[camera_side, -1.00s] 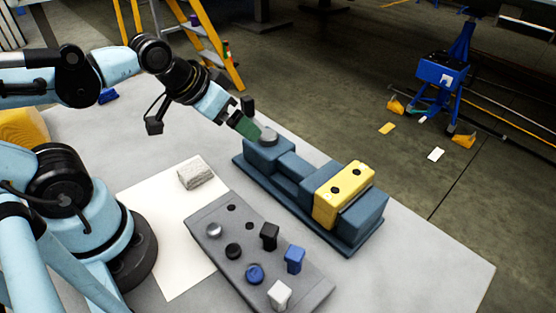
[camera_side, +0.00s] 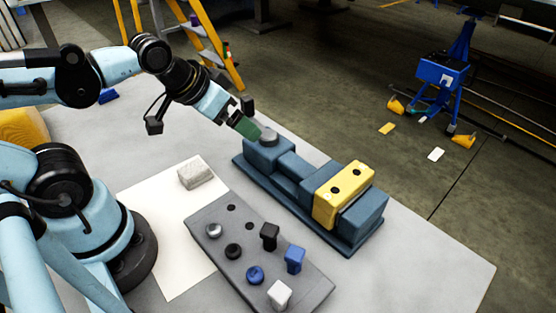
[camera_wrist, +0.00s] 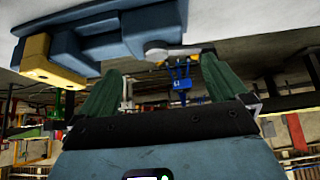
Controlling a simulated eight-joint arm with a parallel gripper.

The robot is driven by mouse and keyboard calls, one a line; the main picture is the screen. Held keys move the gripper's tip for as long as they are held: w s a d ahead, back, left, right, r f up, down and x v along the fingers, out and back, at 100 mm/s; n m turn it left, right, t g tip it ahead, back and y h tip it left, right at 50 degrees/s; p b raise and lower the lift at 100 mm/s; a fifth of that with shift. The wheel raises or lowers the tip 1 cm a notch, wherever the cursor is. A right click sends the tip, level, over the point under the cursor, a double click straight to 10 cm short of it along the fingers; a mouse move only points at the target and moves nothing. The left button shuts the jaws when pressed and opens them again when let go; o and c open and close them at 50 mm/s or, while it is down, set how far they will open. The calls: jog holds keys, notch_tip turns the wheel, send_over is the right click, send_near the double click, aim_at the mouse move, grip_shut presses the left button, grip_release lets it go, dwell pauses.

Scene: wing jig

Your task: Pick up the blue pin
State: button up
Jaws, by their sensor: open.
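Two blue pins stand in the grey tray (camera_side: 215,250): one with a square head (camera_side: 294,259) and one with a round head (camera_side: 255,275). I cannot tell which one the task names. Neither blue pin shows in the wrist view.
Black pins (camera_side: 269,236), a white pin (camera_side: 279,294) and a silver pin (camera_side: 214,230) share the tray. A yellow block (camera_side: 343,193) sits on the jig. A grey block (camera_side: 190,173) lies on white paper (camera_side: 165,215). The table's right front is clear.

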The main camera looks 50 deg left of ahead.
dwell(0.3)
jog(key=c, duration=1.1)
jog(key=r+n+g, duration=0.2)
jog(key=n+g, duration=0.2)
jog(key=g, duration=0.3)
send_over(295, 252)
jog(key=f, duration=0.7)
jog(key=shift+s+d+f, duration=0.1)
jog(key=shift+s+f, duration=0.05)
jog(key=shift+s, duration=0.1)
jog(key=shift+w+f, duration=0.15)
jog(key=shift+f, duration=1.15)
jog(key=shift+w+f, duration=0.1)
jog(key=shift+f, duration=1.2)
